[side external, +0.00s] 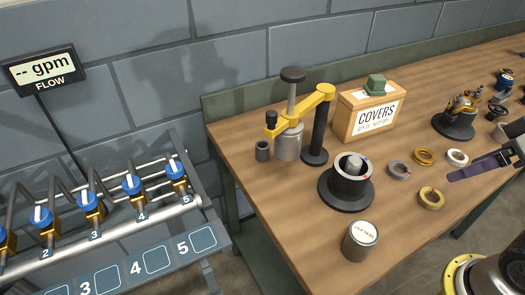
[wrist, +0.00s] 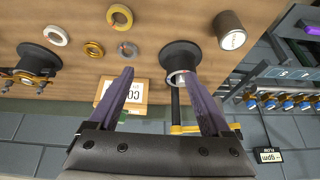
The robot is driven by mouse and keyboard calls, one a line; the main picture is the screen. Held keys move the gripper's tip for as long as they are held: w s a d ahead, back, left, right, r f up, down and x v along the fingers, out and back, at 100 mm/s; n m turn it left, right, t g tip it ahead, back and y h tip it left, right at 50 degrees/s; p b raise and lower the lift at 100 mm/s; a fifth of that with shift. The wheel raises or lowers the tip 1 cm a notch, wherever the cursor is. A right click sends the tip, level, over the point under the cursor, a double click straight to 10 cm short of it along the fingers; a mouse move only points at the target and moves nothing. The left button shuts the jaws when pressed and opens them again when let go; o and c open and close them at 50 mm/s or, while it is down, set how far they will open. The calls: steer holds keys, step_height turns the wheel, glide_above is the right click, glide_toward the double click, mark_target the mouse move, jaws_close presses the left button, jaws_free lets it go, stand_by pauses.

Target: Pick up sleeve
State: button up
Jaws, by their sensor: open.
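Which piece is the sleeve is not certain. Candidates in the side view are a grey ring (side external: 398,171), a gold ring (side external: 423,157), a second gold ring (side external: 431,199) and a white ring (side external: 457,157), all lying flat and loose on the bench. They show in the wrist view as the grey ring (wrist: 128,49), gold rings (wrist: 94,49) (wrist: 119,16) and white ring (wrist: 56,35). A small grey cylinder (side external: 262,151) sits by the press. My gripper (wrist: 157,72) has its purple fingers spread wide, nothing between them. In the side view a finger hovers near the rings.
A dark round casing (side external: 345,195) with a grey core stands mid-bench. A yellow-armed press (side external: 318,100), COVERS box (side external: 372,118), grey can (side external: 360,240) and gold-topped assembly (side external: 455,120) stand around. A pipe rack with blue valves (side external: 91,201) is left of the bench.

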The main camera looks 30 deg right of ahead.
steer(key=w+a+r+m, duration=0.2)
steer(key=w+r+m, duration=0.7)
steer(key=r+m, duration=0.3)
steer(key=m+g+y, duration=0.2)
steer(key=m+g, duration=0.4)
glide_above(262, 145)
step_height(262, 145, down, 24)
steer(key=f, duration=0.1)
steer(key=shift+s+a+f, duration=0.1)
steer(key=shift+s+f, duration=0.1)
steer(key=shift+f, duration=0.7)
steer(key=shift+s+a+f, duration=0.1)
steer(key=shift+s+f, duration=0.15)
steer(key=shift+f, duration=0.65)
steer(key=shift+s+a+f, duration=0.1)
steer(key=shift+s+f, duration=0.1)
steer(key=shift+f, duration=0.7)
